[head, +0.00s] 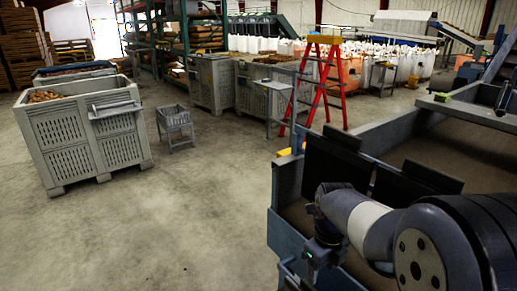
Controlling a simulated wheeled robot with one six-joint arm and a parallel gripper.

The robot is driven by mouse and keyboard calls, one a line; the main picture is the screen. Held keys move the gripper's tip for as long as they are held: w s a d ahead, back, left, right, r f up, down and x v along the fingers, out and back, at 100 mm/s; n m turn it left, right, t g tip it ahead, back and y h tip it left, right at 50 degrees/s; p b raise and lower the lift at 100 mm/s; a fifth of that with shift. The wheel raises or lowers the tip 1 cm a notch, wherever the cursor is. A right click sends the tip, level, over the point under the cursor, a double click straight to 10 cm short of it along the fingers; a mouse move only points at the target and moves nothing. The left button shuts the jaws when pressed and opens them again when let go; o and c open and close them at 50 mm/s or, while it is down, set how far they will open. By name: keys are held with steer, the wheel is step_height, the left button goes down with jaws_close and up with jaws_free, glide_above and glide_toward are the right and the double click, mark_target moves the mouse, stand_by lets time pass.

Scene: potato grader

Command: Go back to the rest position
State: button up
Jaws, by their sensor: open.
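My arm reaches in from the lower right corner of the head view, over the near end of a blue-grey grader trough (283,225). My gripper (312,262) hangs at the end of the arm, close to the trough's near corner, with a small green light on its body. It points downward and is open. Its fingertips are hard to make out against the dark machine parts, and I see nothing held in it.
A large grey slatted bin (85,143) with potatoes stands at left. A small grey crate stand (175,127), a red stepladder (318,85) and more grey bins (212,84) stand farther back. Dark panels (335,165) rise beside my arm. The concrete floor (190,215) at centre left is clear.

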step_height(320, 180, down, 12)
steer(key=shift+s+r+b, duration=0.1)
steer(key=shift+r+b, duration=0.15)
steer(key=shift+b, duration=0.3)
step_height(320, 180, up, 5)
steer(key=p, duration=0.3)
steer(key=shift+f, duration=0.2)
steer(key=s+a+n+p, duration=0.1)
steer(key=s+a, duration=0.7)
steer(key=a, duration=0.2)
steer(key=shift+s+a+r+n, duration=0.2)
steer(key=shift+a+n, duration=0.05)
steer(key=shift+n, duration=0.15)
